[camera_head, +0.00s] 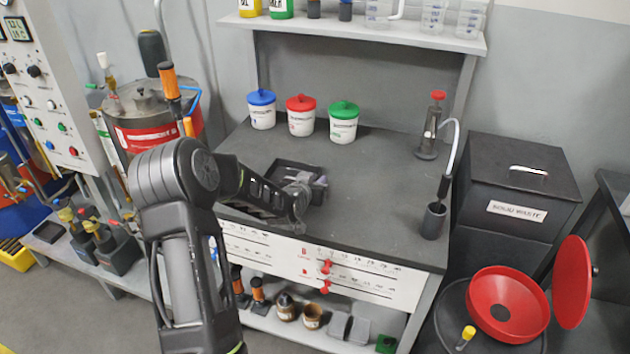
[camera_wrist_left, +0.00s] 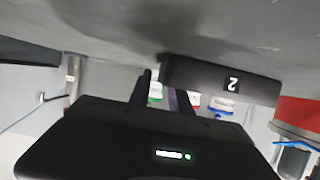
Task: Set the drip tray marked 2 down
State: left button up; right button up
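The dark drip tray (camera_head: 283,170) lies on the grey bench top, left of its middle. In the left wrist view, which is upside down, its wall (camera_wrist_left: 217,80) bears a white label with the number 2. The tray looks level against the bench top. My left gripper (camera_head: 317,182) is at the tray's right side. In the wrist view the fingers of the left gripper (camera_wrist_left: 163,88) stand apart, around one end wall, with background showing between them. Contact of the fingertips with the tray is unclear. My right gripper is in neither view.
Three lidded tubs, blue (camera_head: 262,108), red (camera_head: 301,115) and green (camera_head: 343,122), stand behind the tray. A red-topped pump bottle (camera_head: 431,125) and a dark cup (camera_head: 433,220) stand to the right. The bench top (camera_head: 375,205) between is clear.

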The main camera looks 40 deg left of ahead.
pick_arm(q)
jog(key=shift+r, duration=0.1)
jog(key=shift+r, duration=0.1)
jog(key=shift+s+d+r, duration=0.1)
jog(key=shift+s, duration=0.3)
jog(key=b+v, duration=0.1)
jog(key=v, duration=1)
jog(key=shift+s+d, duration=0.1)
